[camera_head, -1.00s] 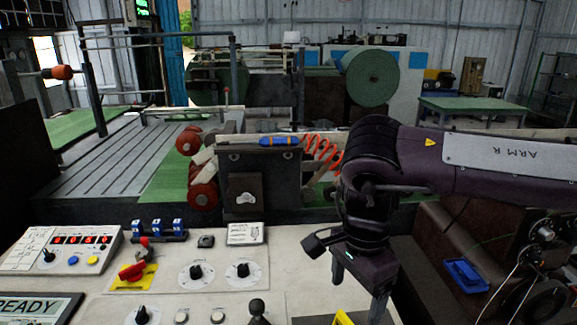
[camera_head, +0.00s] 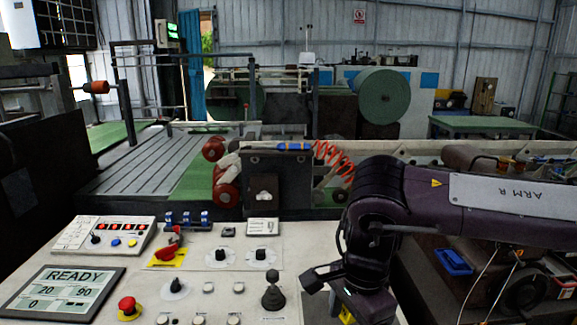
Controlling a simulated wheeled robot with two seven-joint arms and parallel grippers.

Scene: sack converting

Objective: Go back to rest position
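My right arm (camera_head: 460,205), dark purple and marked "ARM R", reaches in from the right side of the head view. It bends down at a rounded dark joint. My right gripper (camera_head: 362,308) is at the bottom edge, over the right end of the light control panel (camera_head: 245,285). Its fingertips are cut off by the frame, so I cannot tell its opening or whether it touches the panel. My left arm and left gripper are not in view.
The panel carries a black joystick (camera_head: 273,292), a red stop button (camera_head: 129,308), a red handle (camera_head: 167,252) and a "READY" screen (camera_head: 68,290). Behind it stand a dark machine block (camera_head: 277,183) and a coiled red hose (camera_head: 335,163). A blue tray (camera_head: 453,262) is at right.

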